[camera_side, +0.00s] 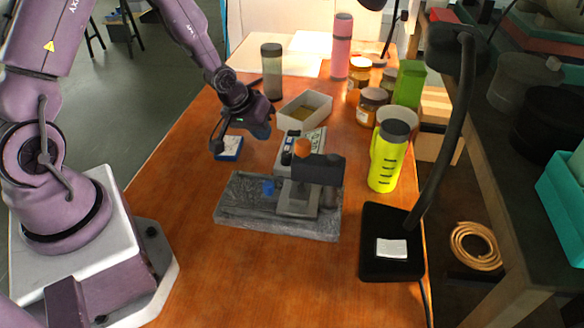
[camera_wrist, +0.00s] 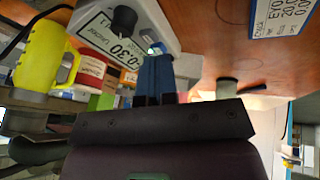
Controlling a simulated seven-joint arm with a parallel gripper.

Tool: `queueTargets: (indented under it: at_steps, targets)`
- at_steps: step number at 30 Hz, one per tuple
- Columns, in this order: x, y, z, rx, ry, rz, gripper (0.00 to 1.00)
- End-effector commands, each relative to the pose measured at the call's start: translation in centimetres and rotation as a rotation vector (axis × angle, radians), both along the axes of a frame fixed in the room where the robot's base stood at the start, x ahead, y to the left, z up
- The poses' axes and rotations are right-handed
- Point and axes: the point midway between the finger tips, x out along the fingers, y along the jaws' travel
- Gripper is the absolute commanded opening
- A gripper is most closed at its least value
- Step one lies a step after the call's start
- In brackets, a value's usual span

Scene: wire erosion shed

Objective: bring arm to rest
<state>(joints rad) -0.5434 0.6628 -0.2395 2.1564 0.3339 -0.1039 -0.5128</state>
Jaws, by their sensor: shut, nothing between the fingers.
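My gripper (camera_side: 262,131) hangs over the left middle of the wooden table in the side view. It is held above the table top, left of a grey instrument, and holds nothing. In the wrist view its blue fingers (camera_wrist: 157,76) are together in the middle of the picture. The rest of my arm reaches up and to the left from the gripper in the side view. The table (camera_side: 175,215) lies under the gripper.
A blue-edged card (camera_side: 228,148) lies just below-left of the gripper. A pale tray (camera_side: 318,103), yellow-green jug (camera_side: 385,165), jars and black lamp (camera_side: 380,258) stand rightward. The left-front table is clear.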

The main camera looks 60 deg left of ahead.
Motion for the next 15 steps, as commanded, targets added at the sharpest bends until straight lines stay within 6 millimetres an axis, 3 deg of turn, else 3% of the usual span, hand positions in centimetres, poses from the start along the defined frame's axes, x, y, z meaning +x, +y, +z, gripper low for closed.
queueTargets:
  at_steps: [8,15]
  targets:
    - [-5.6,-0.8,7.3,0.155,0.227,-0.161,0.0]
    - [-11.2,-3.9,15.4,0.222,0.303,-0.298,0.0]
